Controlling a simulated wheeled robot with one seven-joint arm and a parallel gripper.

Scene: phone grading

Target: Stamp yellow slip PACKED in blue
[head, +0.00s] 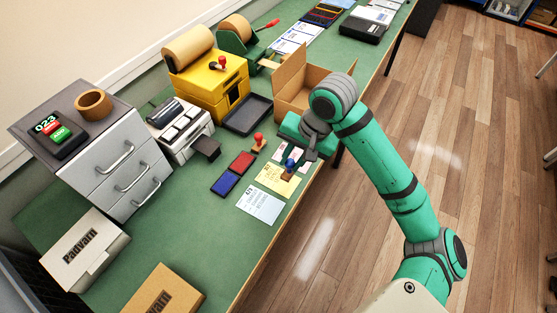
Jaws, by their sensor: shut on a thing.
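The yellow slip (271,182) lies flat on the green bench near its front edge. A stamp with a blue knob (289,168) and a wooden base stands at the slip's right part. My gripper (294,157) comes down from above and is shut on this stamp. I cannot tell whether the stamp's base touches the paper. The blue ink pad (226,183) and the red ink pad (242,162) lie side by side to the left of the slip. A red-knobbed stamp (259,142) stands behind the slip. Any print on the slip is too small to read.
A white printed sheet (259,205) lies in front of the yellow slip. A dark tray (247,114), a yellow box (210,92) and an open cardboard box (292,84) stand behind. Grey drawers (125,165) stand at left. Bench space left of the white sheet is clear.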

